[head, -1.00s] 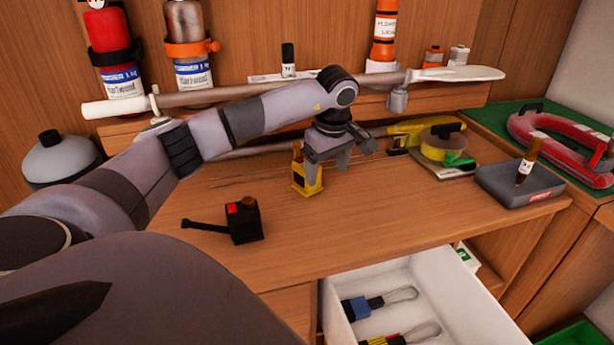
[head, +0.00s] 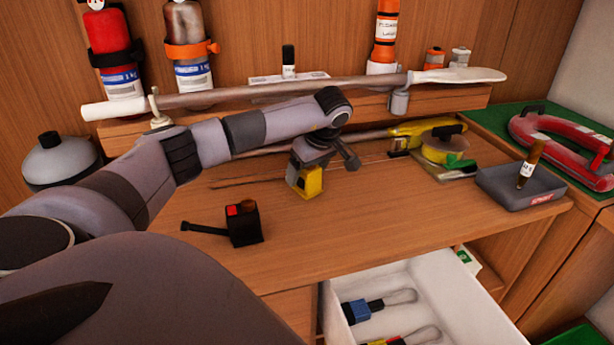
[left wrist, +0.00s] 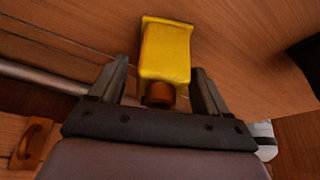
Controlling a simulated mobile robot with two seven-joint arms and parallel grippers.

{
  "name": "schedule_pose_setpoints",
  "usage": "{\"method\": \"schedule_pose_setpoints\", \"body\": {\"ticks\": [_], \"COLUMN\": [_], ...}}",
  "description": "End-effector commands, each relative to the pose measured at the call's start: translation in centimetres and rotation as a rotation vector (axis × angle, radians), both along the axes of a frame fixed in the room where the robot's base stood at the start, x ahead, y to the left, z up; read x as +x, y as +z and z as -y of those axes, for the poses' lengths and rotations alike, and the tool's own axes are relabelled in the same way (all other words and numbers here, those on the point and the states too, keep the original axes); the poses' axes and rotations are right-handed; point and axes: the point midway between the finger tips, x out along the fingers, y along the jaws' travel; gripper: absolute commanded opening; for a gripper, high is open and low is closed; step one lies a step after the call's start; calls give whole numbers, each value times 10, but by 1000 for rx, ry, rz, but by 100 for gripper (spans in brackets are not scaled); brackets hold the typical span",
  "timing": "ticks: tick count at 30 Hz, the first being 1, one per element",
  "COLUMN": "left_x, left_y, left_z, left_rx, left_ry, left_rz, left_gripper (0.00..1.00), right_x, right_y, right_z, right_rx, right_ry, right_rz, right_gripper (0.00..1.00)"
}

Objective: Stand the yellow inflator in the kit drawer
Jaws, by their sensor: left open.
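The yellow inflator (head: 309,184) is a small yellow block on the wooden worktop, beneath my left gripper (head: 322,163). In the left wrist view the inflator (left wrist: 166,50) lies between and just beyond the two fingers of my left gripper (left wrist: 158,84), its brown round end toward the palm. The fingers are apart on either side, with a gap to it. The kit drawer (head: 455,290) is pulled open at the front, white inside, holding a blue-handled (head: 362,309) and a yellow-and-red-handled wire-loop tool. My right gripper is not in view.
A black box with a handle and red top (head: 243,222) stands left of the inflator. A grey tray (head: 520,190) with a brown bottle, and a yellow tape roll (head: 440,148), are to the right. A long pole (head: 280,92) runs behind.

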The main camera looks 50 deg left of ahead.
Motion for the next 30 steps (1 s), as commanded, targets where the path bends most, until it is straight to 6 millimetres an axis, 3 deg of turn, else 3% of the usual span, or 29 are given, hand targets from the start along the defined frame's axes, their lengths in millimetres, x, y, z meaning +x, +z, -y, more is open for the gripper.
{"method": "schedule_pose_setpoints", "body": {"ticks": [3, 8, 11, 23, 30], "left_x": [0, 0, 0, 1, 1], "left_y": [0, 0, 1, 14, 63], "left_z": [0, 0, 0, 0, 0], "left_rx": [0, 0, 0, 0, -1], "left_ry": [0, 0, 0, 0, 0], "left_rz": [0, 0, 1, 4, 9], "left_gripper": [73, 21, 9, 9, 9], "right_x": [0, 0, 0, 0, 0], "right_y": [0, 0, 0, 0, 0], "right_z": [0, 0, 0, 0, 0], "right_rx": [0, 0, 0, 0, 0], "right_ry": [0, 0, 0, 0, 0], "right_rz": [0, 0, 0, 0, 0], "right_gripper": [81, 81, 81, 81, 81]}}
